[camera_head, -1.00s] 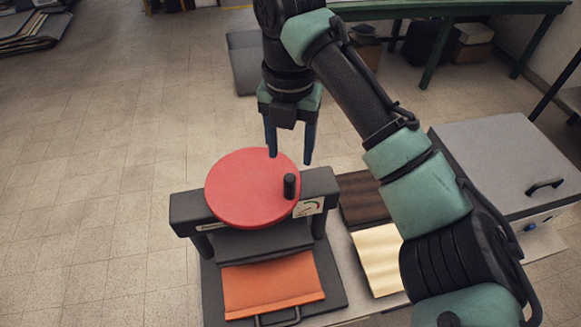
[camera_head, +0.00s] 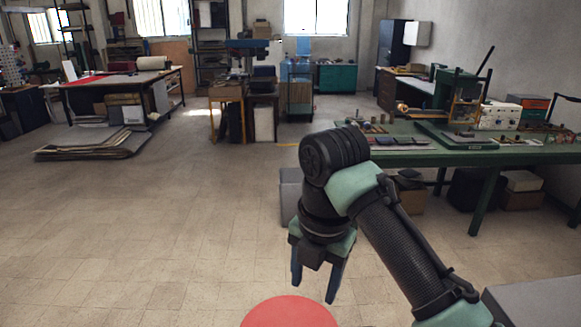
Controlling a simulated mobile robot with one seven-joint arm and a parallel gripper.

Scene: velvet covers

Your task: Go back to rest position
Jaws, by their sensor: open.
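My gripper (camera_head: 314,287) hangs from my raised arm, right of the middle of the head view. Its two dark blue fingers point down and are apart, with nothing between them. The top of a red round wheel (camera_head: 290,313) shows at the bottom edge of the view, below my gripper in the picture. The rest of the press under the wheel is out of view.
A green workbench (camera_head: 455,153) with tools and boxes stands at the right. A grey box (camera_head: 291,195) is on the floor behind my arm. A worktable (camera_head: 125,80) and flat stacked sheets (camera_head: 92,146) are at the far left. The floor at the left is clear.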

